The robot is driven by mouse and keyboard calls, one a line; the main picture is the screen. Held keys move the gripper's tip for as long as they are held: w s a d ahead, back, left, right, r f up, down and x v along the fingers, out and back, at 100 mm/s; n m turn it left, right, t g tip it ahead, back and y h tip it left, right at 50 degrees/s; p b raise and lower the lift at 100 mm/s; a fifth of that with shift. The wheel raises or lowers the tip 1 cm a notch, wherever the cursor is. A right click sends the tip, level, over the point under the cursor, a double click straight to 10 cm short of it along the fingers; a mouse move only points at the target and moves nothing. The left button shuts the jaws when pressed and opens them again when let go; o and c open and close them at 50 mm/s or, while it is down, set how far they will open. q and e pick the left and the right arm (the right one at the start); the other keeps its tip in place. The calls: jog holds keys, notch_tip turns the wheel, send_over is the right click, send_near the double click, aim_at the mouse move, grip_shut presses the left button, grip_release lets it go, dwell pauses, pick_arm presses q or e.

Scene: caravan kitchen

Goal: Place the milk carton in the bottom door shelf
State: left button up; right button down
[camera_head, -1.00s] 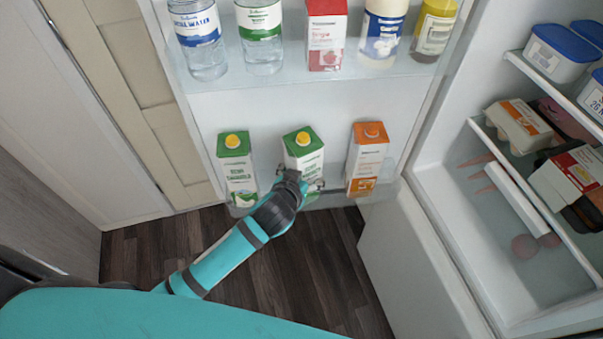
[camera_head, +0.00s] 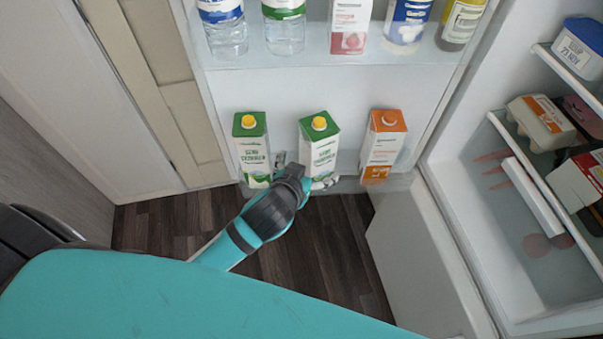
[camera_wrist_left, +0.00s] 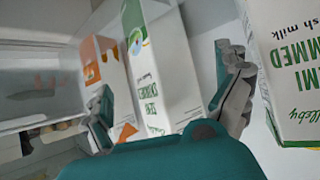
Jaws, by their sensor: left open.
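A white and green milk carton with a yellow cap (camera_head: 319,150) stands upright in the middle of the bottom door shelf (camera_head: 345,187). My left gripper (camera_head: 303,173) is open at the carton's lower front. In the left wrist view, its fingers (camera_wrist_left: 168,98) are apart on either side of this carton (camera_wrist_left: 160,75), with a visible gap at the finger on the right. Contact at the other finger is unclear. A similar green carton (camera_head: 251,150) stands to the left on the same shelf; it also shows at the right of the wrist view (camera_wrist_left: 292,65). My right gripper is not in view.
An orange and white carton (camera_head: 383,145) stands at the right of the bottom shelf. The upper door shelf (camera_head: 300,58) holds several bottles and a red-and-white carton (camera_head: 349,25). The stocked fridge interior (camera_head: 450,190) is at right. Dark floor (camera_head: 320,260) lies below the door.

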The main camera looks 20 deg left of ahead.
pick_arm(q)
jog(key=shift+v, duration=2.25)
jog(key=s+a+f+m+g, duration=0.1)
jog(key=s+a+f+g, duration=0.3)
jog(key=s, duration=0.4)
jog(key=s+a+f+m+g, duration=0.1)
jog(key=s+a+f+g, duration=0.1)
jog(key=s+f+g, duration=0.4)
jog(key=s+f+t, duration=0.1)
jog(key=s+f, duration=0.1)
jog(key=f, duration=1.1)
jog(key=s+f, duration=0.2)
jog(key=f, duration=1.1)
jog(key=s+a+f+g, duration=0.1)
jog(key=s+a+f, duration=0.2)
jog(key=s+f, duration=1.1)
jog(key=shift+s+f, duration=0.25)
jog(key=shift+s, duration=0.55)
